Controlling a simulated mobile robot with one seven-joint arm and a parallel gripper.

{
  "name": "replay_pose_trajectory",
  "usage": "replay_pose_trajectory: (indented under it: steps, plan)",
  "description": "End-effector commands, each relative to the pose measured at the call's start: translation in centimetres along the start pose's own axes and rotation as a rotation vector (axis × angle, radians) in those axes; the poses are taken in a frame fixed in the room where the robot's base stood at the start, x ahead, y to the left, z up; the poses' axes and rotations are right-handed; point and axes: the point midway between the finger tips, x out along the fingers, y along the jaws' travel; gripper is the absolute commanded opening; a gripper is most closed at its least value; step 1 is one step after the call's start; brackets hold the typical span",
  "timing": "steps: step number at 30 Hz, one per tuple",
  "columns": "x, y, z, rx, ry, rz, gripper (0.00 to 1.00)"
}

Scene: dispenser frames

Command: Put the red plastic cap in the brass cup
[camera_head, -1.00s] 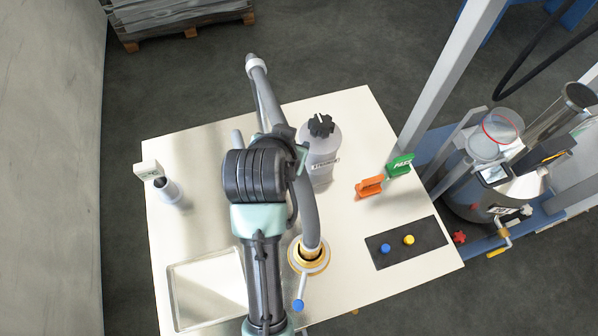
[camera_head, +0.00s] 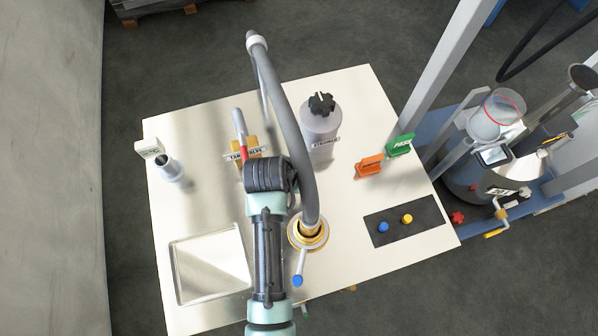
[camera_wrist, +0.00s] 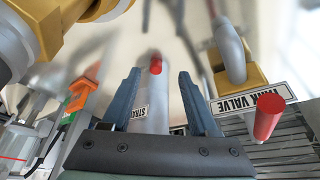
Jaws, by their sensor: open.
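A small red cylinder (camera_wrist: 155,66), which looks like the red plastic cap, shows between my fingertips in the wrist view. I cannot tell how far it is from the fingers. My gripper (camera_wrist: 159,73) is open, with its two blue-grey fingers apart. In the head view my arm hides the gripper, and I do not make out the cap there. A brass cup-like fitting (camera_head: 309,231) stands on the table around the lower end of a grey hose. Blurred brass parts (camera_wrist: 96,10) show at the top left of the wrist view.
The tank valve (camera_head: 252,152) has a red handle, close on the right in the wrist view (camera_wrist: 268,117). The strainer (camera_head: 320,130) stands behind the hose (camera_head: 291,115). A shallow tray (camera_head: 181,283) lies at front left. Orange (camera_head: 369,167) and green (camera_head: 400,145) handles stand at right.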

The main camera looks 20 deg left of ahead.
Motion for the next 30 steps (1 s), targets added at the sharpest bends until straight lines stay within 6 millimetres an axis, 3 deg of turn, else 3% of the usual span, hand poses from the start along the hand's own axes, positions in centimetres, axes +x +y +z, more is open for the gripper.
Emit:
replay_pose_trajectory:
  steps: [12, 22, 30]
  plan:
    - [4.3, 0.6, -0.8, 0.0, -0.002, 0.0, 0.6]
    - [4.7, 0.6, -0.8, 0.0, 0.0, -0.001, 0.6]
    - [4.7, 0.6, -0.8, 0.0, 0.0, 0.0, 0.12]
